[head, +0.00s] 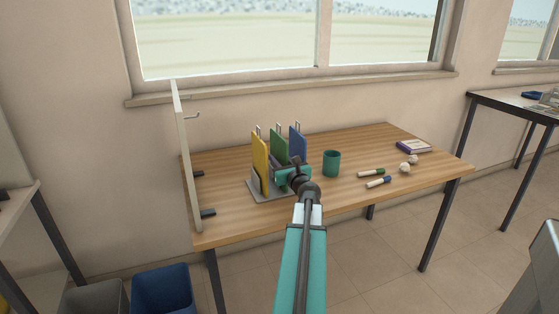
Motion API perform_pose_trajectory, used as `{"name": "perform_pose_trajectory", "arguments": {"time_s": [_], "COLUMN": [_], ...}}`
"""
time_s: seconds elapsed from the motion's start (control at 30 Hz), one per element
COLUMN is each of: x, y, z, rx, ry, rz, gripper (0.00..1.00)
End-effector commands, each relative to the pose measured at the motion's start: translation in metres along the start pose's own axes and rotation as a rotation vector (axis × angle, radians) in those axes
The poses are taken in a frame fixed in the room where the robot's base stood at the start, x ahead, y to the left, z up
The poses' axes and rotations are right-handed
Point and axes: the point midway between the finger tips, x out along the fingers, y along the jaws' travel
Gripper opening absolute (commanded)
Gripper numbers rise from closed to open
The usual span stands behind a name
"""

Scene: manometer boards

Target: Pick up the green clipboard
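The green clipboard (278,144) stands upright in a grey rack (262,194) on the wooden table, between a yellow clipboard (260,160) and a blue clipboard (298,142). Each has a metal clip at its top. My gripper (278,164) is at the rack, in front of the green clipboard's lower part, and hides that part. My own wrist and arm block the view of the fingers. I cannot tell whether they touch the clipboard or are open or shut.
A green cup (331,163) stands right of the rack. A pale upright board (184,150) with hooks stands at the table's left edge. The front right tabletop is clear.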

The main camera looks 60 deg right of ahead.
Motion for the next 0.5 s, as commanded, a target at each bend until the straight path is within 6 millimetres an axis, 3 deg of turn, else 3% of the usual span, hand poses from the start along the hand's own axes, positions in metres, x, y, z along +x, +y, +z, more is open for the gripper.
{"name": "perform_pose_trajectory", "arguments": {"time_s": [0.13, 0.3, 0.5], "x": [-0.0002, -0.0002, -0.0002], "y": [-0.0002, -0.0003, -0.0005], "z": [0.0, -0.0001, 0.0003], "rx": [0.0, 0.0, 0.0], "ry": [0.0, 0.0, 0.0], "rz": [0.0, 0.0, -0.001], "gripper": [0.28, 0.0, 0.0]}}
